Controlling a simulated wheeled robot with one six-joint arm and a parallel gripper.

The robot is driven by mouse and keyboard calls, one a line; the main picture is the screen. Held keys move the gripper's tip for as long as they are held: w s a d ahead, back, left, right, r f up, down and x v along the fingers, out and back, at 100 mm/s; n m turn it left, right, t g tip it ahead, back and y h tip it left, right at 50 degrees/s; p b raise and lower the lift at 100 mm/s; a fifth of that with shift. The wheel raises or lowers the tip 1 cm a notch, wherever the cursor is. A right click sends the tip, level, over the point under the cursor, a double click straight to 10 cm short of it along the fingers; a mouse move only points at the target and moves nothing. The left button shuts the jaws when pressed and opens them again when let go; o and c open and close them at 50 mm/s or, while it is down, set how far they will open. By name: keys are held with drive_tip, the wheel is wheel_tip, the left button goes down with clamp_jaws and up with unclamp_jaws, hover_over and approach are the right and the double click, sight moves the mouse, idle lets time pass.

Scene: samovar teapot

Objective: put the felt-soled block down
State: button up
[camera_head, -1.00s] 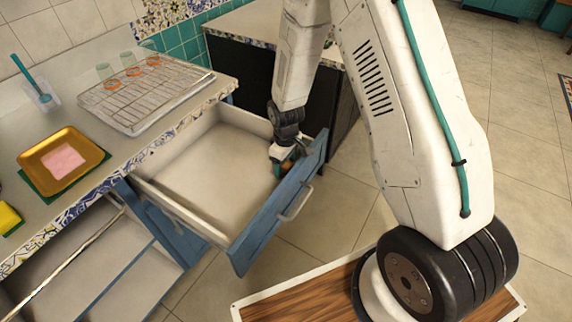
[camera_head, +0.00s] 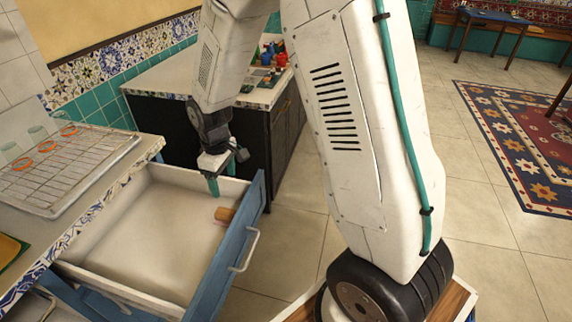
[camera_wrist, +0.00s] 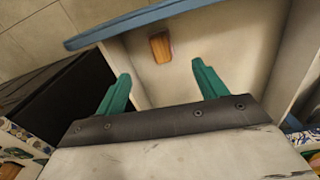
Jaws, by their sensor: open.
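The felt-soled block (camera_head: 225,214) is a small orange-brown wooden piece lying inside the open drawer (camera_head: 145,245), in its far right corner near the blue front panel. In the wrist view the block (camera_wrist: 160,47) lies on the pale drawer floor, close to the blue front. Any felt on it is hidden.
A counter with a wire rack (camera_head: 50,175) and several glasses stands at the left. A dark cabinet (camera_head: 265,135) with colourful items on top is behind the drawer. A patterned rug (camera_head: 530,140) lies at the right. Most of the drawer floor is bare.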

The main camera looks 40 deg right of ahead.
drive_tip(key=s+d+r+m, duration=0.1)
drive_tip(key=s+r+m, duration=0.1)
drive_tip(key=s+r, duration=0.5)
drive_tip(key=s+d+r+m, duration=0.1)
drive_tip(key=s+r, duration=0.4)
drive_tip(key=r, duration=0.5)
drive_tip(key=s+r+m, duration=0.1)
drive_tip(key=s+r, duration=0.1)
drive_tip(key=s, duration=0.6)
drive_tip(key=s+r+m+t, duration=0.1)
drive_tip(key=s+r+m, duration=0.1)
drive_tip(key=s, duration=0.6)
drive_tip(key=shift+d+r+m, duration=0.25)
drive_tip(key=shift+r+m, duration=0.05)
drive_tip(key=shift+r, duration=0.55)
